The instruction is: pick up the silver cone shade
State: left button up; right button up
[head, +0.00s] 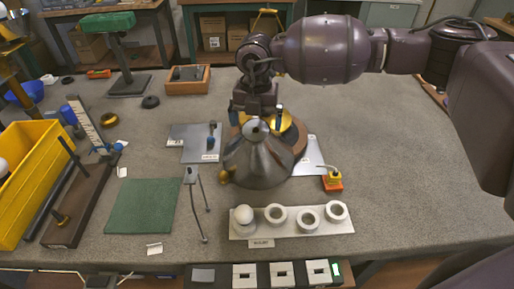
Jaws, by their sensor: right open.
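The silver cone shade (258,164) stands near the middle of the table with its narrow end up and its wide rim down. My right gripper (256,119) is open over the shade's narrow top. Its fingers appear to be on either side of the top, and I cannot tell whether they touch it. The arm reaches in from the right. My left gripper does not show.
A white plate with several rings (308,219) lies in front of the shade. A small orange-based part (332,181) sits to its right, and a thin metal stand (199,205) to its left. A green mat (141,206) and yellow bin (40,165) are farther left. The table's right side is mostly clear.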

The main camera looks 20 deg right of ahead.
notch_tip(320, 180, down, 2)
jog(key=shift+f, duration=0.1)
jog(key=shift+c, duration=0.5)
